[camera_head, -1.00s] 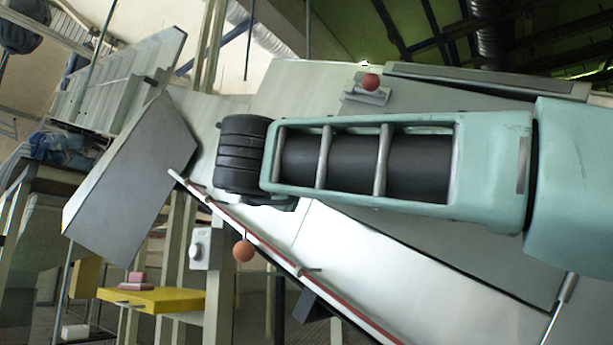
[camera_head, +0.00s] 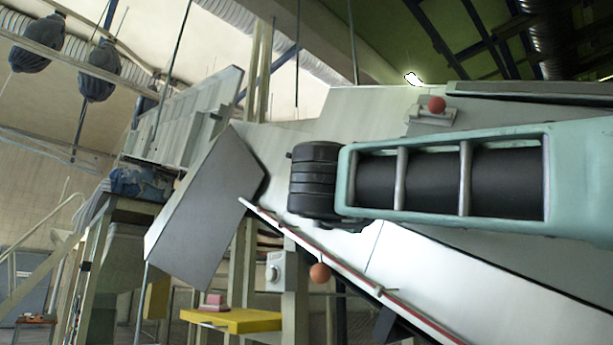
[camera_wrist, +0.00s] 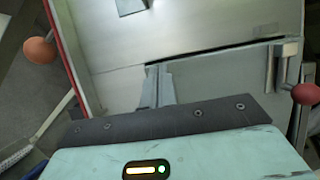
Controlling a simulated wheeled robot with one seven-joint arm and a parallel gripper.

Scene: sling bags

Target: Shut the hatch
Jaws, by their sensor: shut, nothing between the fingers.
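A large pale metal machine with a sloping top (camera_head: 385,108) fills the middle and right of the head view. I cannot tell for certain which panel is the hatch. In the wrist view a grey panel (camera_wrist: 215,85) lies beyond my wrist, with a dark seam along its far edge and a bar-like bracket (camera_wrist: 285,60) at its right. My gripper (camera_wrist: 160,75) is shut and empty, over the panel near the seam's left end; whether it touches is unclear. In the head view my arm hides much of the machine, and my fingertips are not clear.
A red ball knob (camera_head: 437,104) sits at the machine's top; an orange ball (camera_head: 319,273) hangs below its red-edged rail (camera_head: 350,270). A tilted grey plate (camera_head: 205,210) sticks out at left. A yellow shelf (camera_head: 235,320) stands below. Posts and a table crowd the left.

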